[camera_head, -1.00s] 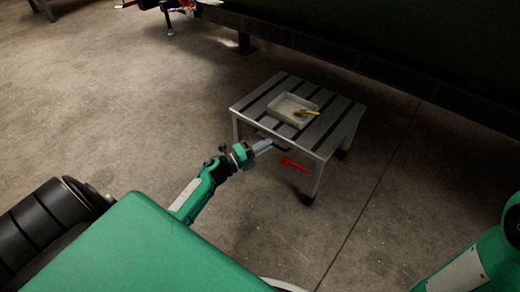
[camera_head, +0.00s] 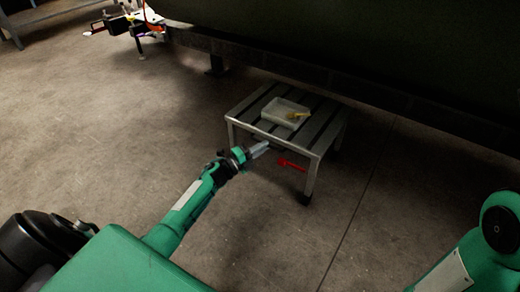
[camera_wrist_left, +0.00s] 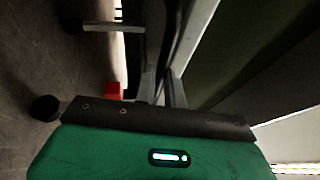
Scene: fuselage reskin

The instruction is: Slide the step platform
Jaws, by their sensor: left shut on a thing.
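The step platform (camera_head: 311,133) is a low grey slatted stand on metal legs, in the middle of the head view. My left gripper (camera_head: 262,149) is at its near side, just under the top, and is shut on a part there that looks like a handle; the exact hold is hard to see. In the left wrist view, pale metal parts of the platform (camera_wrist_left: 194,38) run close ahead of the gripper. My right gripper is out of view; only part of the right arm shows at the lower right.
A shallow pale tray (camera_head: 274,117) with a yellow item lies on the platform. A red lever (camera_head: 291,164) sticks out below its near edge. A dark beam (camera_head: 330,77) under the large green body runs just behind the platform. The floor (camera_head: 110,150) to the left is clear.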

